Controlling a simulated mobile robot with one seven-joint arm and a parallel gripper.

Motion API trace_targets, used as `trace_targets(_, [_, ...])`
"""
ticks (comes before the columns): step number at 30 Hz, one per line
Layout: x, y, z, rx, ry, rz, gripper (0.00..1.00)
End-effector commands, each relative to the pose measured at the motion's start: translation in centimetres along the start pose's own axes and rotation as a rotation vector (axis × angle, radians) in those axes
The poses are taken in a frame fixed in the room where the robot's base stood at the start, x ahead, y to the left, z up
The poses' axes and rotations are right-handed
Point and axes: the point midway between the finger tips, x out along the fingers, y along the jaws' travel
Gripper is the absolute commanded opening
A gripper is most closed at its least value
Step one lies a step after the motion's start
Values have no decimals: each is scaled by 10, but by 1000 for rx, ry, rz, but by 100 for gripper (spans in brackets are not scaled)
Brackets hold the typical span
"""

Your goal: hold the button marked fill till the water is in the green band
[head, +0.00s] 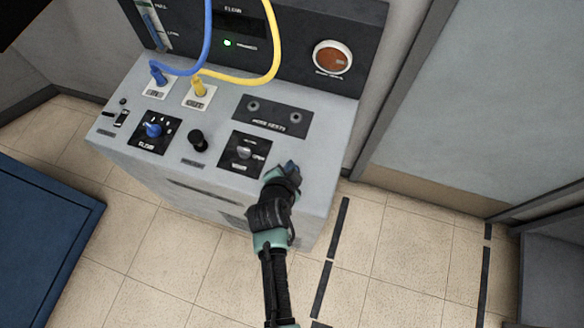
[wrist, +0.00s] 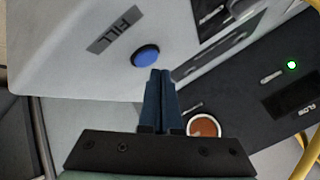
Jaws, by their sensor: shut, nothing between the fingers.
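The blue button (wrist: 145,54) shows in the wrist view beside a dark label reading FILL (wrist: 115,29), on the console's pale top. My gripper (wrist: 161,73) is shut and empty, with its fingertips just beside the button in that view; whether they touch it I cannot tell. In the head view my gripper (head: 291,168) is over the console's right front corner and hides most of that spot. A tall sight gauge (head: 153,25) stands at the upper left of the back panel; its water level and green band are too small to read.
The console (head: 215,195) also carries a blue knob (head: 153,129), a black knob (head: 198,140) and a grey switch (head: 244,152). Blue (head: 208,35) and yellow (head: 277,50) cables loop above it. A green lamp (head: 228,43) is lit. Open floor lies in front.

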Motion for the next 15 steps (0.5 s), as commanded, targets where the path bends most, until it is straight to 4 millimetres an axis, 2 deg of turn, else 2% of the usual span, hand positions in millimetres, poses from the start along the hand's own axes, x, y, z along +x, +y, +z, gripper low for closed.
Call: trace_targets(15, [6, 4, 4, 0, 0, 0, 0])
